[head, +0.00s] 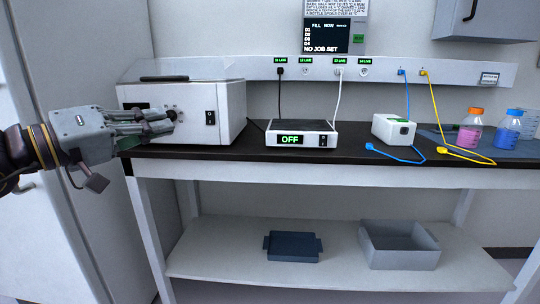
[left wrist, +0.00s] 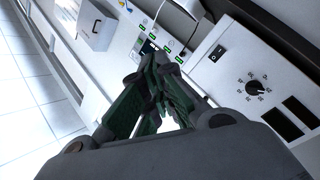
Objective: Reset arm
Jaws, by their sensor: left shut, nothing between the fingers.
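My left gripper (head: 172,121) comes in from the left in the head view, in front of the white box-shaped device with a dial and a rocker switch (head: 225,108). Its fingers are shut and empty, and they overlap the device's front near the dial. In the left wrist view the shut fingers (left wrist: 158,62) point toward the wall strip, with the device's front panel (left wrist: 235,62) to their right, its knob and switch in plain sight. Whether the fingers touch the device cannot be told. My right gripper is not in view.
A small device reading OFF (head: 303,139) stands mid-bench. A white box (head: 393,130), blue and yellow cables, a pink bottle (head: 469,132) and a blue bottle (head: 508,133) stand to the right. A dark tray (head: 292,247) and a grey bin (head: 400,256) sit on the lower shelf.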

